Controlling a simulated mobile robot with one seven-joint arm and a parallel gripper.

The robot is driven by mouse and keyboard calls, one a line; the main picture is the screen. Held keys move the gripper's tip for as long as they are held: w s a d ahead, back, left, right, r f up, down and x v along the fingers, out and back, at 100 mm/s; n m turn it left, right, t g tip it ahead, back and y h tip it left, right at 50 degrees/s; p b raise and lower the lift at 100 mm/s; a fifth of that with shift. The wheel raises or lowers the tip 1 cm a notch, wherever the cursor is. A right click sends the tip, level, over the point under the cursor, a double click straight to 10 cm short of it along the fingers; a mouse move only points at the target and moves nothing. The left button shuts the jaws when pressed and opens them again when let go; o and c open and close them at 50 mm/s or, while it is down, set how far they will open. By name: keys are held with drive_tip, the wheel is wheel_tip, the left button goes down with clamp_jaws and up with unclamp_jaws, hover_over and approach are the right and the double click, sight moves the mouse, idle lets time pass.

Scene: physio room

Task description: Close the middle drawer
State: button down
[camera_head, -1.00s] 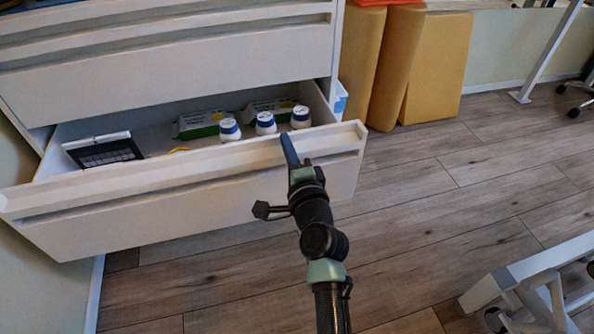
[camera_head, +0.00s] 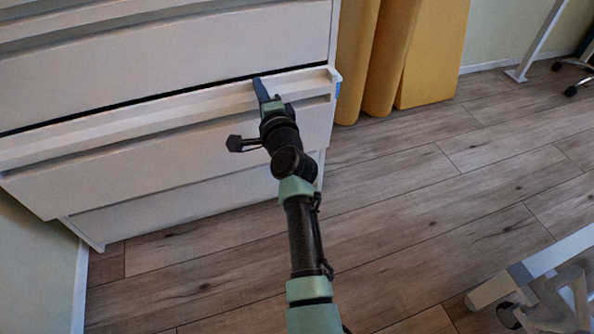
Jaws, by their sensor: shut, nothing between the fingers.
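The middle drawer (camera_head: 180,155) of the white cabinet stands out only a little from the cabinet face. A thin dark gap runs along its top edge, under the drawer above (camera_head: 190,60). Its contents are hidden. My gripper (camera_head: 261,90) is shut and empty, with its blue fingertips at the top edge of the drawer front, right of its middle. I cannot tell for sure whether they touch the front. Below it, a lower drawer front (camera_head: 200,200) sits further back.
Yellow padded blocks (camera_head: 432,60) stand on the floor right of the cabinet. A white frame leg (camera_head: 530,45) stands at the upper right and white furniture (camera_head: 545,265) at the lower right. The wooden floor (camera_head: 420,200) between them is clear.

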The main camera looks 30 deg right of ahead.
drive_tip(key=shift+x, duration=0.95)
drive_tip(key=shift+s, duration=0.1)
